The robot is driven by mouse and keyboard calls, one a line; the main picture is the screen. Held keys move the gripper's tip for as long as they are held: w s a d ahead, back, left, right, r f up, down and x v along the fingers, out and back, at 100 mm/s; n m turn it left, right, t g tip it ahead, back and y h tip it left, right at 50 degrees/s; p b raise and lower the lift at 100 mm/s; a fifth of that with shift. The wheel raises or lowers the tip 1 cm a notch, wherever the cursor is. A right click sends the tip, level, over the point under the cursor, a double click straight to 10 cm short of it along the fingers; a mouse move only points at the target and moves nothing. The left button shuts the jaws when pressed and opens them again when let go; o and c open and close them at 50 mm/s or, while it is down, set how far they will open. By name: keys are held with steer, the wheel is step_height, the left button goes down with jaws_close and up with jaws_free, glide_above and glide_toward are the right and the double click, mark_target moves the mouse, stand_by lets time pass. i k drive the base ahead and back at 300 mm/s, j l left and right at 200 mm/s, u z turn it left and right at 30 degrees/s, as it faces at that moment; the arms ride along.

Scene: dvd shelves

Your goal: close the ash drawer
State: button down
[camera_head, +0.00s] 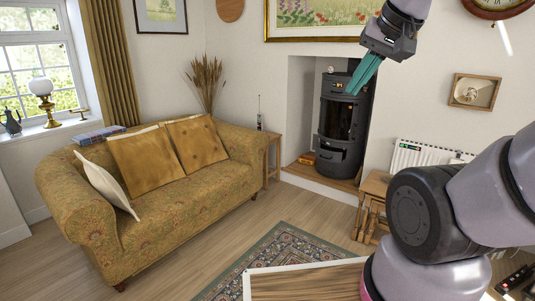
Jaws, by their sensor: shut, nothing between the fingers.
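A dark round-fronted stove (336,122) stands in the alcove at the back, right of centre. Its ash drawer (329,155) appears as a dark front with a handle low on the stove, below the glass door. At this size I cannot tell how far the drawer sticks out. My gripper (354,90) has teal fingers, which are shut and empty. It hangs from the upper right and overlaps the upper right of the stove in the picture, well above the drawer. I cannot tell its distance from the stove.
A small wooden table (375,188) and a white radiator (418,156) stand right of the alcove. A patterned sofa (165,208) fills the left. A rug (285,255) lies on the wooden floor in front. A wooden-topped surface (305,283) is at the near edge.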

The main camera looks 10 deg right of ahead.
mark_target(325, 155)
steer(key=i+z, duration=0.35)
steer(key=i, duration=4.2)
